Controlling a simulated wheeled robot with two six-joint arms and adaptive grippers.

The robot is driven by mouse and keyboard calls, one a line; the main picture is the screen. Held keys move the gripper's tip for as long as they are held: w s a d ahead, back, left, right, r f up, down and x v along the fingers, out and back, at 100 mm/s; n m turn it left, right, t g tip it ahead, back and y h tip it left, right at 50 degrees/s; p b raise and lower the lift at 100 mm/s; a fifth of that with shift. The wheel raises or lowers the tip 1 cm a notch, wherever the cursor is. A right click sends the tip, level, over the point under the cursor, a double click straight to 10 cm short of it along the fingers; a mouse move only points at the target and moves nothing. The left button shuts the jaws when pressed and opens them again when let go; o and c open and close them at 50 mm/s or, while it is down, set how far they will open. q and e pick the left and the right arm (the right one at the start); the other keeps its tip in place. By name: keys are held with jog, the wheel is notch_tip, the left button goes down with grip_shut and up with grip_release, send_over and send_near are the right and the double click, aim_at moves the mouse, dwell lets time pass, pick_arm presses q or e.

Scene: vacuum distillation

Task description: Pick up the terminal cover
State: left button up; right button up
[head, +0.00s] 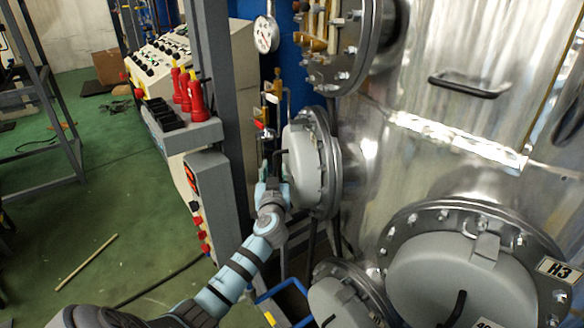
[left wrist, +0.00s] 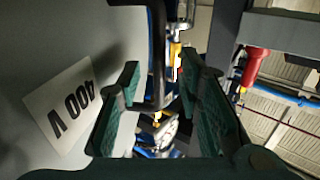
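A grey round terminal cover (head: 303,165) sits in a bolted flange ring on the side of the metal tank. Its black handle (head: 281,157) sticks out to the left. In the left wrist view the cover (left wrist: 60,50) fills the left side, with a "400 V" label (left wrist: 62,102). My left gripper (head: 272,172) is at this cover's handle. In the left wrist view its green-padded fingers (left wrist: 163,98) are apart, with the black handle (left wrist: 156,55) between them and gaps at both sides. My right gripper is not in view.
Two more grey covers, a smaller one (head: 334,303) and a large one (head: 465,285) by an "H3" plate (head: 558,269), are lower on the tank. A grey post (head: 222,75) and a holder with red-handled tools (head: 187,132) stand left of my arm.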

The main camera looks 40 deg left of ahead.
pick_arm(q)
jog(key=shift+x, duration=1.2)
jog(key=shift+s+d, duration=0.1)
jog(key=shift+d, duration=0.05)
grip_shut()
jog(key=shift+r, duration=0.1)
